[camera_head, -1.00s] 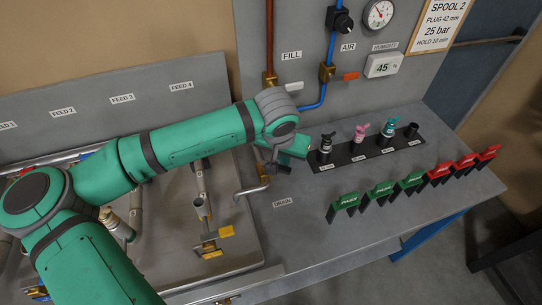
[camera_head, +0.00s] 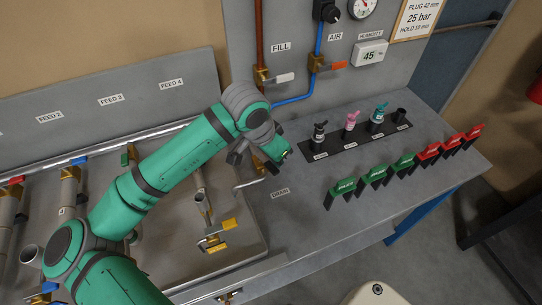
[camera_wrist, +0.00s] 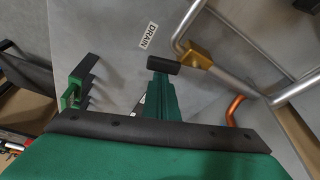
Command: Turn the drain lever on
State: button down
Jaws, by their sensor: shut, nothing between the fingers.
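The drain valve shows in the wrist view as a brass body (camera_wrist: 196,55) on a bent grey pipe. Its black drain lever (camera_wrist: 165,65) sticks out to the left of the brass, close to the DRAIN label (camera_wrist: 148,35). My gripper (camera_wrist: 158,88) is shut and empty; its green fingers end right by the lever, and I cannot tell whether they touch it. In the head view my gripper (camera_head: 280,152) is above the bench near the DRAIN label (camera_head: 280,193), and my arm hides most of the valve.
Several green PASS tags (camera_head: 373,174) and red tags (camera_head: 452,141) stand along the front of the bench. The FILL lever (camera_head: 285,78) is white and the AIR lever (camera_head: 334,65) is orange, both at the back panel.

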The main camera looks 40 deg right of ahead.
jog(key=shift+a, duration=0.4)
jog(key=shift+s, duration=0.15)
jog(key=shift+a, duration=0.1)
jog(key=v, duration=1.1)
